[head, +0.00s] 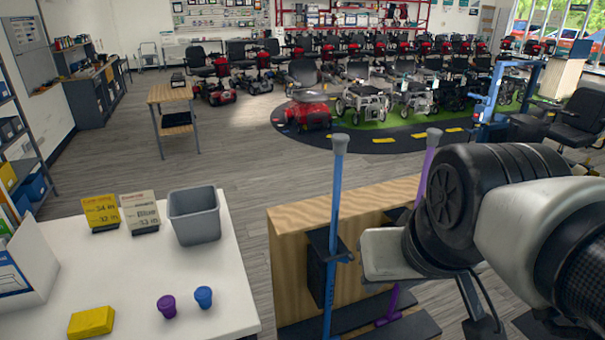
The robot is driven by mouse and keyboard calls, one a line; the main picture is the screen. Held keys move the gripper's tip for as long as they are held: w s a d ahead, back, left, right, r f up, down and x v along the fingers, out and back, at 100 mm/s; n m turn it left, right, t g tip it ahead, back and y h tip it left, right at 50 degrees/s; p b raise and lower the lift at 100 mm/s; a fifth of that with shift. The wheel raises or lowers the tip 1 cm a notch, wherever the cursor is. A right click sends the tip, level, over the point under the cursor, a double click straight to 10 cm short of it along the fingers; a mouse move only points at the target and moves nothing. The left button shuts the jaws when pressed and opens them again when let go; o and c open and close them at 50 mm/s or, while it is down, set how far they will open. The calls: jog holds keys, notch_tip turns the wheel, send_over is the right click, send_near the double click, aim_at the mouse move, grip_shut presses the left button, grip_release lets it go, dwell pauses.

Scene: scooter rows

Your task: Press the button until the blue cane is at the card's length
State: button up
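The blue cane (335,195) stands upright in a dark holder on a wooden stand (300,225), with a grey cap on top. A white card (140,211) on the table reads "Blue" with a length below, possibly 33 in. A yellow card (101,212) beside it shows lengths too. My gripper (388,256) is just right of the blue cane; its fingers are not clearly visible.
The white table (110,265) at left bears a grey bin (194,214), a purple cup-like piece (166,306), a blue one (203,297) and a yellow block (91,321). A gap of floor separates table and stand. Scooters (305,110) stand far behind.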

jog(key=shift+c, duration=0.2)
grip_shut()
dwell(1.6)
